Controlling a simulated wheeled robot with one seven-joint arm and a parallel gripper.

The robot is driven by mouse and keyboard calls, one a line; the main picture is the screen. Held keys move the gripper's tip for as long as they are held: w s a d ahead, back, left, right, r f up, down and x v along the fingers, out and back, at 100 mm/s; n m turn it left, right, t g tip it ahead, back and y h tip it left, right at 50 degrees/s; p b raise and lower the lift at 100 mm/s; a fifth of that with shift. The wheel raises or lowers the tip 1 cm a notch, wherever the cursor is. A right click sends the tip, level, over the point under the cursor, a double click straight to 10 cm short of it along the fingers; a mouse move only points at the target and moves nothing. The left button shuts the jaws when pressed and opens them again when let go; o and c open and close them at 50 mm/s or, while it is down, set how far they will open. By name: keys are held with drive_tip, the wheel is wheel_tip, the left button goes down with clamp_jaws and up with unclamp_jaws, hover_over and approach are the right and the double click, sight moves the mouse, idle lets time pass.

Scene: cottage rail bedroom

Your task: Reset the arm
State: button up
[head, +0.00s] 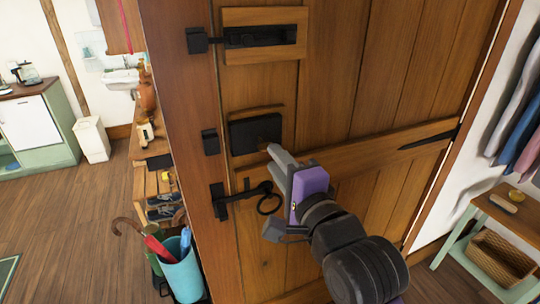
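My gripper (270,190) is in front of a wooden plank door (345,75). Its two grey fingers are spread wide apart, one above and one below. A black latch handle with a ring (268,204) shows in the gap between the fingers. The fingers are not shut on it. I cannot tell whether either finger touches the door. My dark wrist and arm reach in from the lower right, and the purple part of my gripper hides some of the door behind it.
Black lock plates (255,133) and a bolt (250,37) sit on the door. At left stand a blue umbrella bucket (180,276), a shoe bench and a white bin (92,140), with open floor (60,205) beyond. At right are a small table (510,213) with a basket and hanging clothes.

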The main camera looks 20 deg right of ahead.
drive_tip(key=shift+s, duration=1)
drive_tip(key=s+f+n+g, duration=0.1)
drive_tip(key=s+f+n, duration=0.5)
drive_tip(key=s, duration=0.6)
drive_tip(key=s+f+n+g, duration=0.1)
drive_tip(key=s+f+n, duration=0.5)
drive_tip(key=s, duration=0.6)
drive_tip(key=s+f+n+g, duration=0.1)
drive_tip(key=s+f+n, duration=0.5)
drive_tip(key=s+f, duration=0.3)
drive_tip(key=s, duration=0.3)
drive_tip(key=shift+s+d+f, duration=0.2)
drive_tip(key=shift+f, duration=0.1)
